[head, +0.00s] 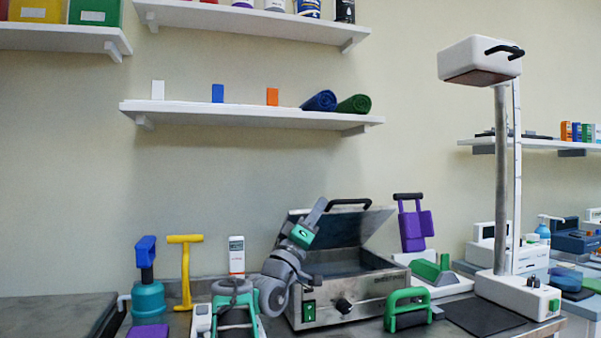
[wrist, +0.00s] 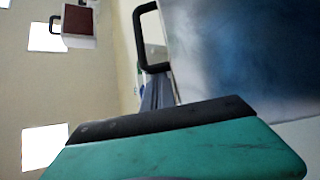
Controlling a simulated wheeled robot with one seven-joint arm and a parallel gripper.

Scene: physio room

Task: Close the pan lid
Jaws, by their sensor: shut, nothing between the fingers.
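The pan (head: 360,300) is a steel box on the bench in the head view, with a green switch and a black knob on its front. Its lid (head: 352,232) stands raised and tilted above it, with a black handle (head: 348,203) on the upper edge. My gripper (head: 319,206) is shut and empty, pointing up at the lid's left side; I cannot tell if it touches. In the wrist view, the lid (wrist: 240,55) looms large at upper right and its handle (wrist: 139,40) shows beside it. The green and black gripper part (wrist: 185,145) fills the bottom.
A green-handled tool (head: 407,309) stands before the pan at right. A purple device (head: 412,225) stands behind it. A yellow T-handle (head: 186,270) and a blue-and-teal pump (head: 147,285) stand left. A tall lamp post (head: 502,180) rises right. Shelves (head: 250,113) hang above.

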